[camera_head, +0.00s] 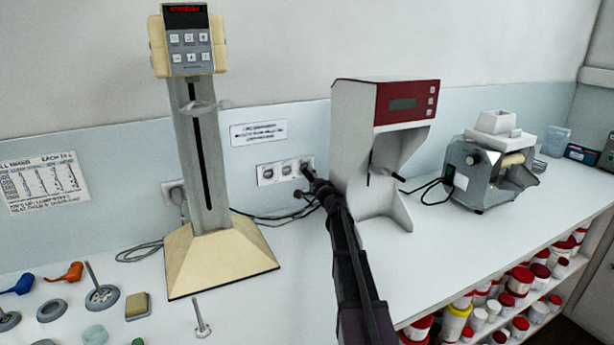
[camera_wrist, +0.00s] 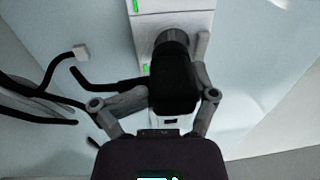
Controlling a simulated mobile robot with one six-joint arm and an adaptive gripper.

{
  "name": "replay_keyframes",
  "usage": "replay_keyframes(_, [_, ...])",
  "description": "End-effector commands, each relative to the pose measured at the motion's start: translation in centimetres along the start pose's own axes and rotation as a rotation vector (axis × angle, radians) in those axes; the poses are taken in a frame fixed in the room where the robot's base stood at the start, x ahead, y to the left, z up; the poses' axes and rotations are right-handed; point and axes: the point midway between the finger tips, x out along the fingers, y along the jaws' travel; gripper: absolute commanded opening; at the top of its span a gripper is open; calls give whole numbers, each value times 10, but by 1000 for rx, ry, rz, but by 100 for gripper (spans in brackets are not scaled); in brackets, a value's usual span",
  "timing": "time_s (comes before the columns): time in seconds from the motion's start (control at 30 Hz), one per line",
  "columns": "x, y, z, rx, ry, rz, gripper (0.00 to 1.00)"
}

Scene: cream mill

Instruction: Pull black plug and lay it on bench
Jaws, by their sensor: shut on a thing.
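The black plug (camera_wrist: 174,82) is between the two fingers of my gripper (camera_wrist: 180,95) in the wrist view, and the gripper is shut on it. The plug is in front of the white socket strip (camera_wrist: 150,25), at a round grey part; I cannot tell whether its pins are in the socket. In the head view my gripper (camera_head: 309,176) is at the right end of the socket strip (camera_head: 266,174) on the back wall, and hides most of the plug. The white bench (camera_head: 270,318) lies below.
A cream-based column device (camera_head: 222,262) stands left of my arm, and a red-topped white machine (camera_head: 378,205) stands close on its right. A grey mill (camera_head: 480,180) is farther right. Black cables (camera_head: 262,217) lie on the bench below the sockets. The front middle is mostly clear.

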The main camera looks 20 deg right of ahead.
Motion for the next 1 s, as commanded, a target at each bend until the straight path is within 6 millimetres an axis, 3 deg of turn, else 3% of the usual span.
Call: replay_keyframes(1.0, [-29, 0, -1, 0, 1, 0, 13])
